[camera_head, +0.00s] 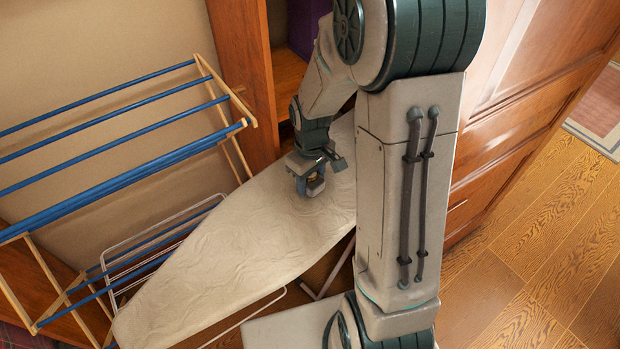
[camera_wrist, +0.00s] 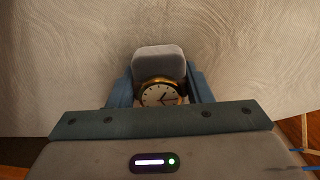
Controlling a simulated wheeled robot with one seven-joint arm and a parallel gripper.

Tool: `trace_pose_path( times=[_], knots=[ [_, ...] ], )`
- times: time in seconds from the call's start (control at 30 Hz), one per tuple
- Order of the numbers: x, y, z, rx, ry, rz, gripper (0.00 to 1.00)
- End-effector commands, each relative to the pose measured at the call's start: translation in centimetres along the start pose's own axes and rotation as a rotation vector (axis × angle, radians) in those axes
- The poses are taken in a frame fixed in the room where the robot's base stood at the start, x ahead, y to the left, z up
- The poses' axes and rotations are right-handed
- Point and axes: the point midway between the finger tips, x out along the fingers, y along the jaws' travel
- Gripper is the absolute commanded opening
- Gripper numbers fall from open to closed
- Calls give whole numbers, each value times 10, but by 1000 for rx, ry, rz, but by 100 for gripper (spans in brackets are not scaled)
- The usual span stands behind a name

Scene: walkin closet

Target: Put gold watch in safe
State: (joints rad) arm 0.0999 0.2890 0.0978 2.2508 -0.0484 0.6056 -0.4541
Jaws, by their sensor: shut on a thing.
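The gold watch (camera_wrist: 161,96) shows in the wrist view, with a round pale dial, a gold rim and a dark part at its right. It sits between the fingers of my gripper (camera_wrist: 160,88), which is shut on it. A grey rounded pad or block (camera_wrist: 159,60) stands just beyond the dial; I cannot tell whether it belongs to the watch. In the head view my gripper (camera_head: 311,184) points down at the cream ironing board (camera_head: 235,240), low over it or touching it; I cannot tell which. The watch is not clear in the head view. No safe is recognisable in either view.
A drying rack (camera_head: 125,150) with blue bars stands at the left, close to the ironing board. A brown wooden cabinet side (camera_head: 245,75) is behind my arm. A panelled wooden front (camera_head: 530,90) is at the right. Wooden floor (camera_head: 545,245) is open at the lower right.

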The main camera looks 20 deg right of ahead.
Motion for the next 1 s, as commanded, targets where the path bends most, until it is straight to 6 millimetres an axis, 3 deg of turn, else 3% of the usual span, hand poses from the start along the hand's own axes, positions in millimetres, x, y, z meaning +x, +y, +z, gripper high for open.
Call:
trace_pose_path(
  times=[0.47, 0.5, 0.53, 0.83, 1.0],
  knots=[
    [11, 0, 0, -1, 1, 1, 20],
    [10, 0, 0, -1, 1, 1, 56],
    [9, 0, 0, -1, 1, 1, 65],
    [8, 0, 0, -1, 1, 1, 67],
    [-3, 1, -1, 0, 4, 3, 67]
  ],
)
